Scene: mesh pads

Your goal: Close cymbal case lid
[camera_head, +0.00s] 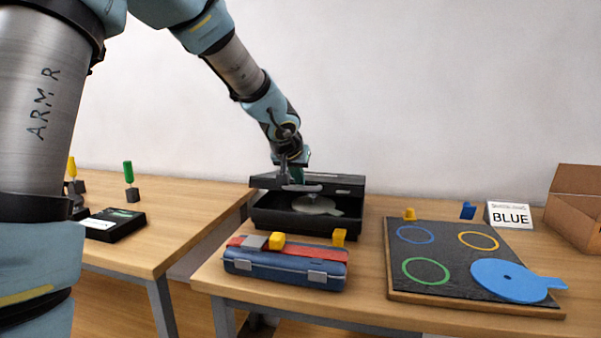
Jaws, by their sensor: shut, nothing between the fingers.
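The black cymbal case (275,222) stands at the back left of the right-hand table. Its lid (335,183) is tilted low over the base, with a gap still open at the front. A pale grey disc with a tab, the cymbal (317,206), lies inside and shows through the gap. My gripper (300,187) is shut and empty at the lid's front edge, near its middle. It looks to be at or against the lid; contact is hard to tell.
A blue case with a red top (285,267) and small blocks stands in front. Right of it, a dark board (455,240) has coloured rings and a blue disc (508,280). A "BLUE" sign (510,215) and a cardboard box (575,208) stand behind. A gap separates the left table (180,225).

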